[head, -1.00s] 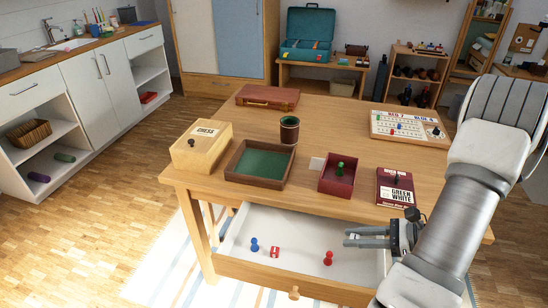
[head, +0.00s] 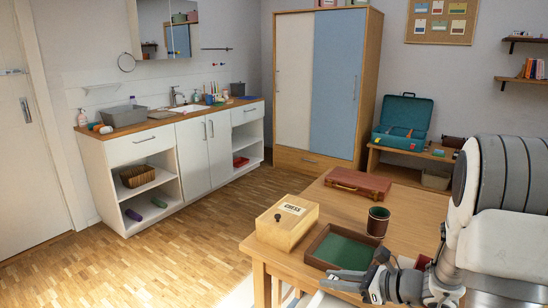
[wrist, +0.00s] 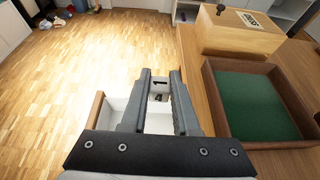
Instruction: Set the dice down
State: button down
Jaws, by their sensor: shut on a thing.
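A small white die (wrist: 158,90) with dark marks sits between my fingertips in the wrist view. In the head view my gripper (head: 330,279) is at the near side of the green-lined tray (head: 343,250). The tray's green floor (wrist: 256,105) is empty and lies right of my fingers in the wrist view.
A wooden chess box (head: 287,222) stands left of the tray. A dark cup (head: 378,222) and a brown case (head: 358,184) stand behind. My arm hides the table's right side.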

notch_tip(320, 180, up, 2)
jog(key=p, duration=0.2)
jog(key=shift+a+p, duration=0.1)
jog(key=shift+p, duration=0.3)
notch_tip(320, 180, up, 9)
jog(key=p, duration=1.4)
jog(key=shift+p, duration=0.3)
jog(key=shift+f, duration=0.1)
